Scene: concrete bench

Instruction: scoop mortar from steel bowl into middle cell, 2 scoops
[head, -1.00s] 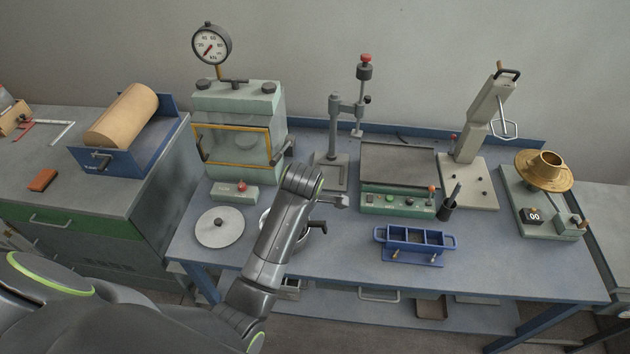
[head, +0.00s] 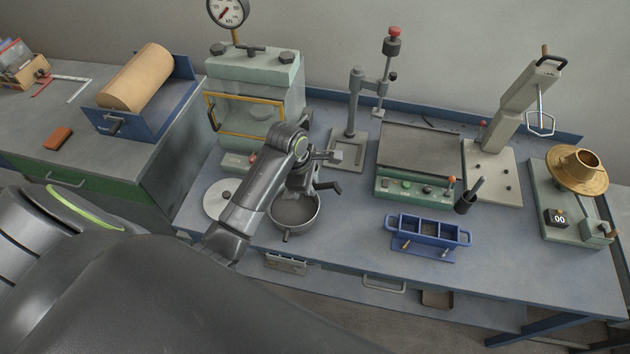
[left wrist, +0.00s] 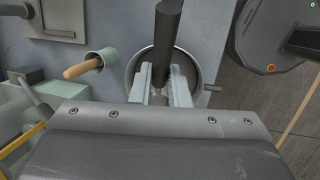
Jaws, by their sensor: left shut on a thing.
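The steel bowl (head: 297,215) stands on the bench, with its short handle toward the front edge; its inside looks grey. My left gripper (head: 302,188) is over the bowl, shut on a dark scoop handle (head: 326,187). In the left wrist view the fingers (left wrist: 160,88) clasp the dark handle (left wrist: 168,35) above the bowl (left wrist: 133,73); the scoop's lower end is hidden by the gripper. The blue mould (head: 428,239) with three cells stands to the right of the bowl, its middle cell between two others; how full it is I cannot tell. My right gripper is out of view.
A pale disc (head: 219,198) lies left of the bowl. A green press (head: 255,75) stands behind my arm. A green control box (head: 415,188) and a dark cup with a tool (head: 466,200) stand behind the mould. The bench between bowl and mould is clear.

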